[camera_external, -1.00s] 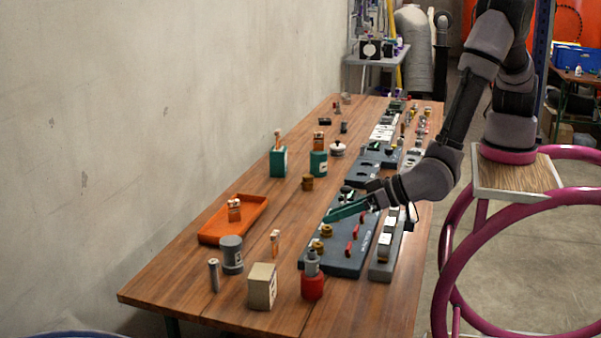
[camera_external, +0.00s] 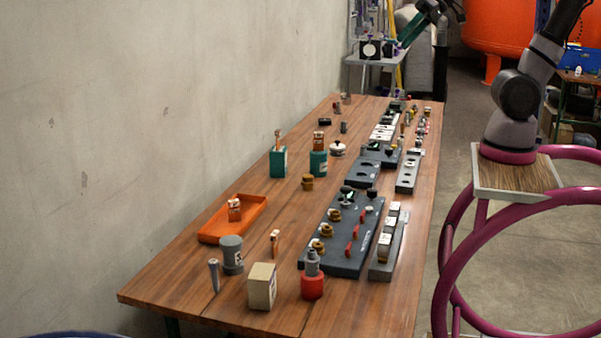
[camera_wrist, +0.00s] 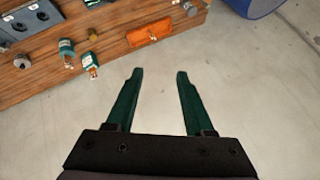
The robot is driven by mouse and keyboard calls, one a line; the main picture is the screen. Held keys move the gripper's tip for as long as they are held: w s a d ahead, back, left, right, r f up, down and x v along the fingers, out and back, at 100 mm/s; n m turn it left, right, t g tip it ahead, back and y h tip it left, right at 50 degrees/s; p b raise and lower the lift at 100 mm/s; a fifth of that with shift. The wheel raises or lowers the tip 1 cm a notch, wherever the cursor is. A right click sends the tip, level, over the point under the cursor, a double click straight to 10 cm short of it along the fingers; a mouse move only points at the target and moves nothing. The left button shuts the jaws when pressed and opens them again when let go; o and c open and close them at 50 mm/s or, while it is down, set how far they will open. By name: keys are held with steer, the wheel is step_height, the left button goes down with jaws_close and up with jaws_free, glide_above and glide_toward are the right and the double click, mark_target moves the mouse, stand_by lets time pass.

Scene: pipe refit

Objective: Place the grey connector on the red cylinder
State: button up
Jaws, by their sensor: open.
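The red cylinder (camera_external: 312,288) stands upright near the front edge of the table in the external view. A grey stepped piece, which looks like the grey connector (camera_external: 312,262), sits upright on top of it. My gripper (camera_external: 403,42) is raised at the top of the external view, well away from both. In the wrist view my gripper (camera_wrist: 160,73) has its two green fingers spread and empty, with bare floor between them. The red cylinder and grey connector do not show in the wrist view.
A dark board (camera_external: 338,250) with brass fittings and red handles lies behind the red cylinder. A beige box (camera_external: 262,287), a grey canister (camera_external: 232,255) and an orange tray (camera_external: 254,210) stand to its left. Teal holders (camera_external: 278,162) stand farther back.

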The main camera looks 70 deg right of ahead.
steer(key=s+d+h, duration=0.1)
steer(key=s+d, duration=0.4)
steer(key=s, duration=0.2)
steer(key=shift+f+m+h, duration=0.4)
